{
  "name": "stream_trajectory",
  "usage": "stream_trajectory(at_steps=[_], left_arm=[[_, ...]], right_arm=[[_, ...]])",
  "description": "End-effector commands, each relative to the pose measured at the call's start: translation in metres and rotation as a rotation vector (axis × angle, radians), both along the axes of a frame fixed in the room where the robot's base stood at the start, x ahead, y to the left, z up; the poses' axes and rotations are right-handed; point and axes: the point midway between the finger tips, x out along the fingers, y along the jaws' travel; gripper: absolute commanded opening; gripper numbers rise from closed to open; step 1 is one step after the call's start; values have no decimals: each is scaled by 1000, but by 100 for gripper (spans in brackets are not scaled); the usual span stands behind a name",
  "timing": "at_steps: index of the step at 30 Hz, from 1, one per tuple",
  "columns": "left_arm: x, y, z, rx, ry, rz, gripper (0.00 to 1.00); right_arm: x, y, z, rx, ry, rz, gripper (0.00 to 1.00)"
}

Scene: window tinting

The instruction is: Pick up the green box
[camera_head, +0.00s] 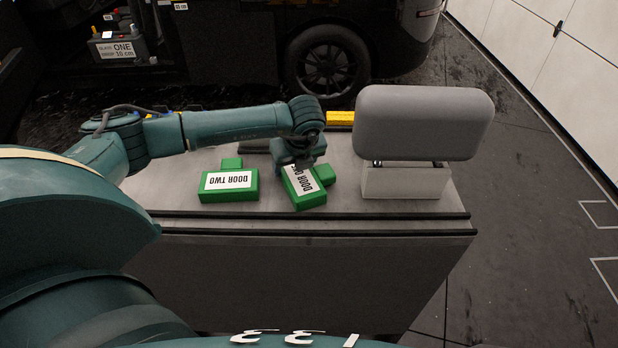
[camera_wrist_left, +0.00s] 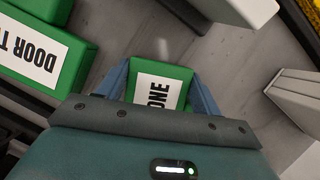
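A green box labelled DOOR ONE (camera_head: 306,187) stands at an angle on the grey worktop, near its middle. My left gripper (camera_head: 298,165) reaches down over this box from above and hides part of its label. In the left wrist view, the two blue fingers (camera_wrist_left: 160,88) lie along both sides of the DOOR ONE box (camera_wrist_left: 162,72), with no clear gap on either side. A second green box labelled DOOR TWO (camera_head: 229,184) lies to its left, apart from it. That box also shows at the upper left of the left wrist view (camera_wrist_left: 40,50). My right gripper is not in view.
A grey padded block on a white base (camera_head: 424,123) stands at the right of the worktop (camera_head: 330,222). A yellow item (camera_head: 340,118) lies at the back edge. A black vehicle with a wheel (camera_head: 327,62) is behind. The worktop's front strip is bare.

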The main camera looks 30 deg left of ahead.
Motion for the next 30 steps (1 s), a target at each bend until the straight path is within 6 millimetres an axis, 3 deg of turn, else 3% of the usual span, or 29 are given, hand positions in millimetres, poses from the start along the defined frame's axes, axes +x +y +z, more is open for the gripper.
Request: stream_trajectory(at_steps=[9, 17, 30], left_arm=[[0, 0, 1, -1, -1, 0, 38], [1, 0, 7, -1, -3, 0, 38], [1, 0, 87, 0, -3, -1, 38]], right_arm=[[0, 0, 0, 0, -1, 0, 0], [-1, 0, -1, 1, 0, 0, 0], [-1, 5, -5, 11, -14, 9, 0]])
